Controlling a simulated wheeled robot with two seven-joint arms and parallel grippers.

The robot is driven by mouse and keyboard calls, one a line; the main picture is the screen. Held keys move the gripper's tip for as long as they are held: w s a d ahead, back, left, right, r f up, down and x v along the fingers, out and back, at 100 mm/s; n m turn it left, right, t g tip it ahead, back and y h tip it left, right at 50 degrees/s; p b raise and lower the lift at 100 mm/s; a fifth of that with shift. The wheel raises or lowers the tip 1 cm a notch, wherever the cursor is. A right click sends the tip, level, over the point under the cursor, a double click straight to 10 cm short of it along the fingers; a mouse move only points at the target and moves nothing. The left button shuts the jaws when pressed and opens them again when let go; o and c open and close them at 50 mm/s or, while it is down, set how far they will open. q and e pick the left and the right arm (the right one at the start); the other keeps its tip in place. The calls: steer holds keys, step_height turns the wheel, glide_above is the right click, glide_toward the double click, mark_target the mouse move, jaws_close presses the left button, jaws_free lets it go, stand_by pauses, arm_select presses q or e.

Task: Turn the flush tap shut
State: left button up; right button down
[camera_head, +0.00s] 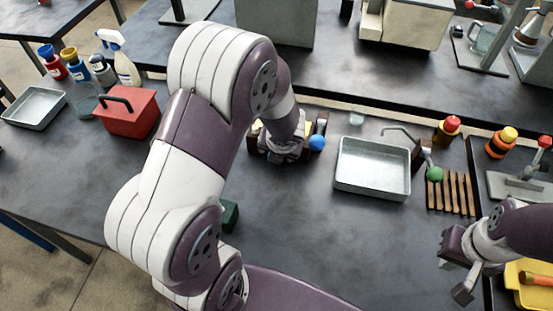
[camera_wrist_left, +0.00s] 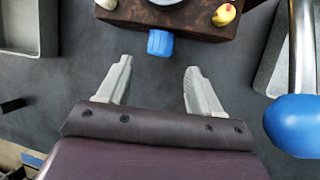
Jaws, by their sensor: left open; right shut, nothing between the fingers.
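My left gripper (camera_wrist_left: 160,88) is open and empty in the left wrist view. A small blue handle (camera_wrist_left: 160,43) on the front of a dark wooden block (camera_wrist_left: 190,22) lies just past its fingertips, roughly midway between them and apart from both. Which part is the flush tap, I cannot tell. A blue ball (camera_wrist_left: 298,125) on a metal rod stands at the right; it also shows in the head view (camera_head: 317,142). There my left wrist hides most of the block. My right gripper (camera_head: 464,289) is shut and empty.
A metal tray (camera_head: 372,188) lies right of my left gripper, with a green ball (camera_head: 434,174) and a wooden rack (camera_head: 453,206) beyond. A red box (camera_head: 128,118) and bottles stand at left.

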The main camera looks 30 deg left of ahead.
arm_select(q)
steer(key=b+x, duration=0.1)
steer(key=x, duration=0.5)
steer(key=c, duration=1.1)
steer(key=shift+o, duration=0.2)
